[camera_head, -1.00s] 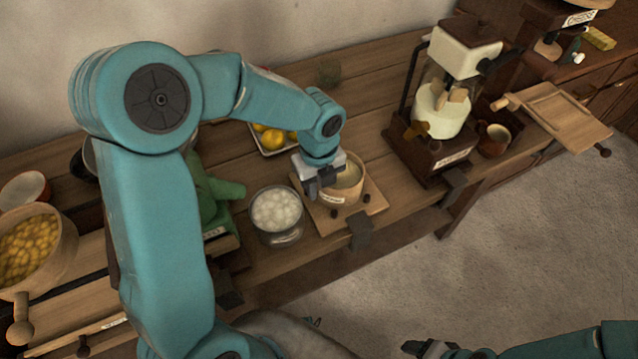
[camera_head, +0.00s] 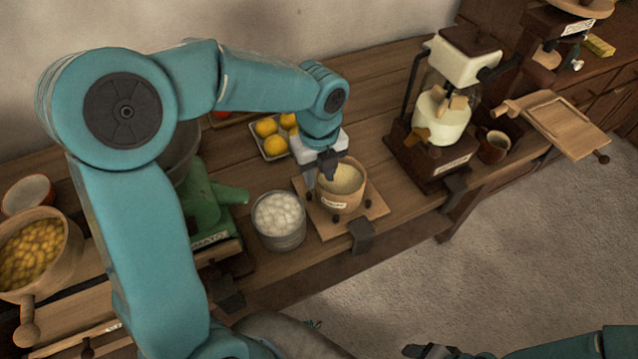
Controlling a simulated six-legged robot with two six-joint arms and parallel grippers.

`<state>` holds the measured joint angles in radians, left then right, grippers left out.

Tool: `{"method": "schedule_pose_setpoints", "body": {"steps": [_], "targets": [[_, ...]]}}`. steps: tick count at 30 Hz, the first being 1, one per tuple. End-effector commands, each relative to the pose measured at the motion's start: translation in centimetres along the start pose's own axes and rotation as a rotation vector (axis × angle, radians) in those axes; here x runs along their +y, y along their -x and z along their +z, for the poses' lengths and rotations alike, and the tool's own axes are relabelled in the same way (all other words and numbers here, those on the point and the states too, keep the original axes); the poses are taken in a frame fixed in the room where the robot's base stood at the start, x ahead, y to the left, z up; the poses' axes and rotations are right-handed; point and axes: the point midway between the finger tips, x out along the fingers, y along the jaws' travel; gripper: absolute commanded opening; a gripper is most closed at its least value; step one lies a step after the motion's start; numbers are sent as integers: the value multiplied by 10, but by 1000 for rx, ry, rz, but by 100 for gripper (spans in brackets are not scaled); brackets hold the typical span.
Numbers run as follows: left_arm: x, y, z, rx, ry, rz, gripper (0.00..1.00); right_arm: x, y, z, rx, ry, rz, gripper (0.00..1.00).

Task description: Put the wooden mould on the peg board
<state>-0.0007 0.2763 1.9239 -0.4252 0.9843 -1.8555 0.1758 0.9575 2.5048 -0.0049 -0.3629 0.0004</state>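The wooden mould (camera_head: 352,196) is a round, light-wood tub with a paper label on its front and a pale filling. It stands upright on the square peg board (camera_head: 376,208), with dark pegs showing around its base. The far side of the board is hidden behind the mould. My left gripper (camera_head: 320,173) is at the mould's left rear rim, its fingers apart, one outside the wall and the other over the rim. Whether they touch the wall is not clear. My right gripper (camera_head: 430,350) is low at the bottom edge, far from the mould; its fingers are unclear.
A tray of lemons (camera_head: 272,150) is behind. A green machine (camera_head: 212,205) and a bowl of yellow pieces (camera_head: 32,255) are left. A cream-topped machine (camera_head: 440,115) stands right. Bare floor lies in front.

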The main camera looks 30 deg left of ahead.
Motion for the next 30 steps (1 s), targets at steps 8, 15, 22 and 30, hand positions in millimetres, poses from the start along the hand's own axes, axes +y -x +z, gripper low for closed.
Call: {"method": "schedule_pose_setpoints", "body": {"steps": [8,15,22,30], "targets": [[-1,50,0,0,0,-2,34,-2,6,0,0,0,0,68],[0,58,0,1,-1,-1,34,-2,6,0,0,0,0,68],[-1,58,0,1,-1,-1,34,-2,6,0,0,0,0,68],[-1,58,-1,1,-1,-1,34,-2,6,0,0,0,0,68]]}}
